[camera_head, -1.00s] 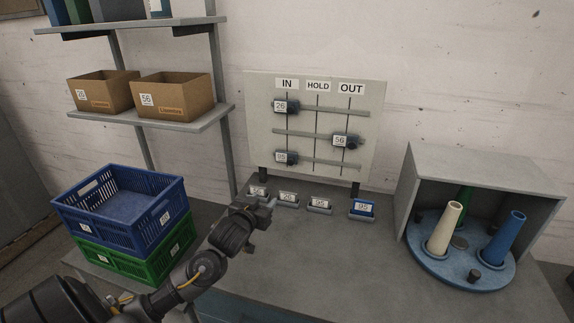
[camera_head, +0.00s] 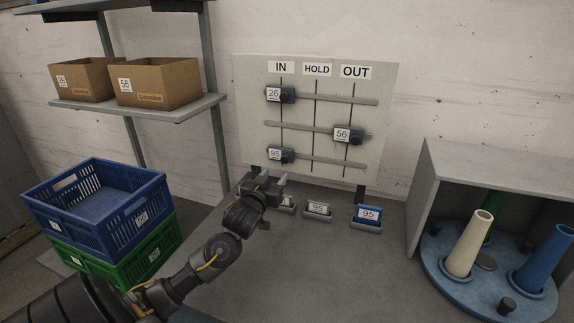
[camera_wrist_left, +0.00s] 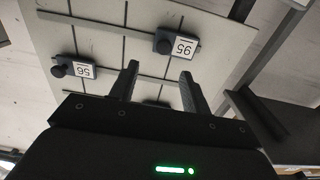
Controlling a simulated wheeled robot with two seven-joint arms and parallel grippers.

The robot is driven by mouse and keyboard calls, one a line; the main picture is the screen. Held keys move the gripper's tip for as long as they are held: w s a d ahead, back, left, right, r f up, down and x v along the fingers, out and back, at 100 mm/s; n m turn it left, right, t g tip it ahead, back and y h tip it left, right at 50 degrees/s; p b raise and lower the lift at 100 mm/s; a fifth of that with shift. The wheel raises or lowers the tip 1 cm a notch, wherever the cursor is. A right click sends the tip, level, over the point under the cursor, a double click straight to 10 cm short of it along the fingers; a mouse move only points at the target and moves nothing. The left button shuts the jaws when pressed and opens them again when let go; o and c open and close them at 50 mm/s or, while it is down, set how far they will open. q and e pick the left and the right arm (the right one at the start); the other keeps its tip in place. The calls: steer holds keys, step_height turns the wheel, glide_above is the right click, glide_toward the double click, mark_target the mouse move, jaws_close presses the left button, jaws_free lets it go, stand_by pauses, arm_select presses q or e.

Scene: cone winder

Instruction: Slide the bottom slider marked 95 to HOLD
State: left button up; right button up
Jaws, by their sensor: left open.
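The bottom slider marked 95 (camera_head: 280,155) sits on the lowest rail of the grey board (camera_head: 245,110), at the IN line. It shows upside down in the left wrist view (camera_wrist_left: 178,44). The HOLD label (camera_head: 317,70) heads the middle vertical line. My left gripper (camera_head: 266,180) is open and empty, just below slider 95 in the head view. In the left wrist view its two fingers (camera_wrist_left: 160,76) point toward the board, with slider 95 beyond the tips and apart from them. My right gripper is not in view.
Slider 26 (camera_head: 280,94) is at IN and slider 56 (camera_head: 348,134) at OUT. Card holders, including a grey one (camera_head: 318,210) and a blue one (camera_head: 367,216), stand below the board. Crates (camera_head: 80,212) are left; a cone turntable (camera_head: 440,260) is right.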

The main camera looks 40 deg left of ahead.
mark_target(284, 160)
arm_select(q)
steer(key=x, duration=0.3)
steer(key=p+x, duration=0.1)
steer(key=x, duration=0.1)
steer(key=p+x, duration=0.1)
steer(key=x, duration=0.2)
steer(key=shift+w+a+r, duration=0.15)
steer(key=shift+w+a, duration=0.05)
steer(key=shift+a, duration=0.3)
steer(key=shift+x, duration=0.85)
jaws_close()
